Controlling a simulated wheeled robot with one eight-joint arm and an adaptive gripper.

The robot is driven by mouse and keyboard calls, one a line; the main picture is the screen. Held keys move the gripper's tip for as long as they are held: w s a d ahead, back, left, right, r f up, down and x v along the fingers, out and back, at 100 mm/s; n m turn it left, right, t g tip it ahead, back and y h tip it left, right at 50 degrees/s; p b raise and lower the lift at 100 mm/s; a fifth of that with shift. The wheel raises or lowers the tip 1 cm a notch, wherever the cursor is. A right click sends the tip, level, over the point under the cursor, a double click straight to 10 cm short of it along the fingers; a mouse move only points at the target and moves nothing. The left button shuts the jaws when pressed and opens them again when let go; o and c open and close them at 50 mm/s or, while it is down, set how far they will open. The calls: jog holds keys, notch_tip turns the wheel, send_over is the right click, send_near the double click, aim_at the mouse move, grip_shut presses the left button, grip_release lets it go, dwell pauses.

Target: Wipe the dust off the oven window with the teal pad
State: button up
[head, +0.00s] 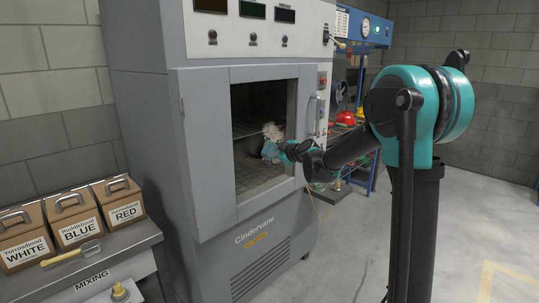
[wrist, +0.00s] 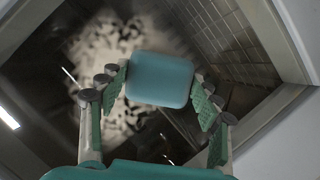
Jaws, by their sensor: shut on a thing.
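The oven window (head: 258,175) is a dark pane in the grey oven door. In the head view the pad (head: 268,150) is small and partly merges with the gripper. The pad covers part of the dust in the wrist view. I cannot tell whether it touches the glass.
The grey oven (head: 210,195) has a door handle (head: 312,116) to the right of the window. A bench (head: 130,255) at the left holds several labelled boxes (head: 75,230) and a yellow-handled tool (head: 70,256). A blue rack (head: 368,50) stands behind. The floor (head: 350,240) at the right is open.

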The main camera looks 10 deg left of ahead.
aim_at(284, 135)
jog(key=shift+w+d+r, duration=1.15)
jog(key=shift+w+d, duration=1.95)
jog(key=shift+w, duration=1)
jog(key=shift+s+a, duration=1.4)
jog(key=shift+s, duration=0.35)
jog(key=shift+s+a, duration=1.45)
jog(key=shift+s, duration=0.35)
jog(key=shift+s+a, duration=1.4)
jog(key=shift+s, duration=0.35)
jog(key=shift+r, duration=1.2)
jog(key=shift+w+d, duration=1.1)
jog(key=shift+w, duration=0.25)
jog(key=shift+w+d, duration=1.05)
jog(key=shift+w, duration=0.25)
jog(key=shift+w+d, duration=1.1)
jog(key=shift+w, duration=0.25)
jog(key=shift+w+d+r, duration=0.1)
jog(key=shift+w+d, duration=0.4)
jog(key=shift+w, duration=0.2)
jog(key=shift+w+d, duration=0.45)
jog(key=shift+w, duration=0.25)
